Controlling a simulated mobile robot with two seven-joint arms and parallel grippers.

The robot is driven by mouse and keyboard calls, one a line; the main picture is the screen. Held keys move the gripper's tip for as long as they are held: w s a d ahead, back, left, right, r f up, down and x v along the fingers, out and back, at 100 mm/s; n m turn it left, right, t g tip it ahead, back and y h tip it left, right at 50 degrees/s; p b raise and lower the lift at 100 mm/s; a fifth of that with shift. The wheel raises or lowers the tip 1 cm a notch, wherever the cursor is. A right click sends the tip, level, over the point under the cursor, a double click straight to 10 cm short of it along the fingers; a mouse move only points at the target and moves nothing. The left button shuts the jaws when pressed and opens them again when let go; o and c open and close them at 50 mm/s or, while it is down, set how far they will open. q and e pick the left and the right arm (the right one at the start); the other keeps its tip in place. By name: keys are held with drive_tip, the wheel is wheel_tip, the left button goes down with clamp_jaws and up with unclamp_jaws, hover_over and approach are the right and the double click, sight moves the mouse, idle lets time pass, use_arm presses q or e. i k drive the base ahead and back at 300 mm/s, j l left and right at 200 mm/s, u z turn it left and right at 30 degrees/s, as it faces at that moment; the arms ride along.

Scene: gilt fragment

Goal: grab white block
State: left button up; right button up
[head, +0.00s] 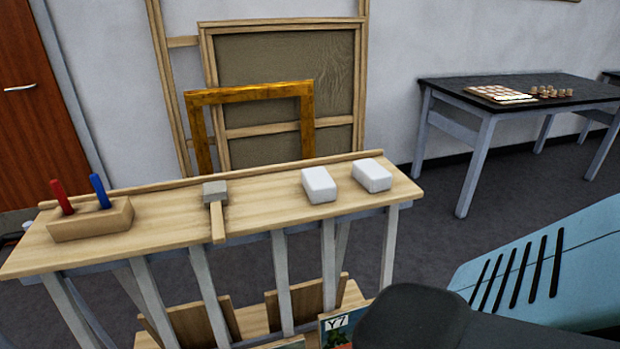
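Two white blocks lie on the wooden top of a narrow bench (262,203). One white block (320,185) is right of the bench's middle. The other white block (372,175) sits just to its right, near the bench's right end, with a small gap between them. Both rest flat and nothing touches them. Neither of my grippers shows in the head view. Part of my arm, blue-green and dark grey, fills the lower right corner, in front of the bench's right side.
A mallet (215,193) lies left of the blocks. A wooden holder (92,219) with red and blue sticks stands at the left end. A gilt frame (250,95) and canvas lean behind. A dark table (510,95) stands at right. Bare bench lies between mallet and blocks.

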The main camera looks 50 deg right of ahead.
sight(318, 184)
drive_tip(key=i+z, duration=0.15)
drive_tip(key=i, duration=0.25)
drive_tip(key=z, duration=1.6)
